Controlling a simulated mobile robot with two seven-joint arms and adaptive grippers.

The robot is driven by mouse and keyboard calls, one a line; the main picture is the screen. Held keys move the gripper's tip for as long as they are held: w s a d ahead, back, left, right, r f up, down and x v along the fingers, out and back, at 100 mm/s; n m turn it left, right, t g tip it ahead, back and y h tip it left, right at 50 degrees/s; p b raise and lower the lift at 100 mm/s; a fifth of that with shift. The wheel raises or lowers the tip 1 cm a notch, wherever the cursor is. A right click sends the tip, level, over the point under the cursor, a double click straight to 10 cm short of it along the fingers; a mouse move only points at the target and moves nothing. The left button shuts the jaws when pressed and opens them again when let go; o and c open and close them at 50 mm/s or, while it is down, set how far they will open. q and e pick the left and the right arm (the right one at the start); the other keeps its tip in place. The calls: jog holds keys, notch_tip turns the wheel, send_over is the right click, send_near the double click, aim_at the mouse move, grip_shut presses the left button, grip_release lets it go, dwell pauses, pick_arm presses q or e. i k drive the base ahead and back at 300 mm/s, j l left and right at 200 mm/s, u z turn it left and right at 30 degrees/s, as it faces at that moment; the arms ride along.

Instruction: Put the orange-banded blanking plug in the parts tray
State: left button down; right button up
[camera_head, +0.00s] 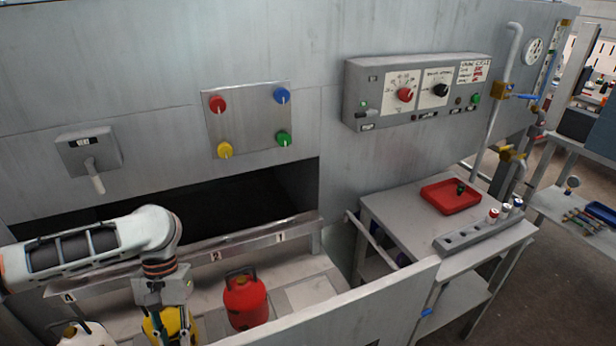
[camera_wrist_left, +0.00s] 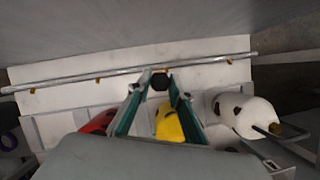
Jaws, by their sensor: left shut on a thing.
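My left gripper (camera_head: 170,328) hangs in front of the yellow cylinder at the lower left of the head view. My right gripper is in neither view.
A grey rack (camera_head: 462,240) with several holes and small coloured-top plugs (camera_head: 493,214) stands in front of the tray. A low grey wall (camera_head: 340,310) separates conveyor and table.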

aim_at(441, 202)
jog(key=l, duration=0.4)
jog(key=i+l+z, duration=0.15)
jog(key=l, duration=0.7)
jog(key=i+l+z, duration=0.15)
jog(key=l, duration=0.2)
jog(key=i+l, duration=0.1)
jog(key=l, duration=0.3)
jog(key=i+l+z, duration=0.1)
jog(key=l, duration=0.3)
jog(key=i+l+z, duration=0.1)
jog(key=l, duration=0.3)
jog(key=i, duration=0.5)
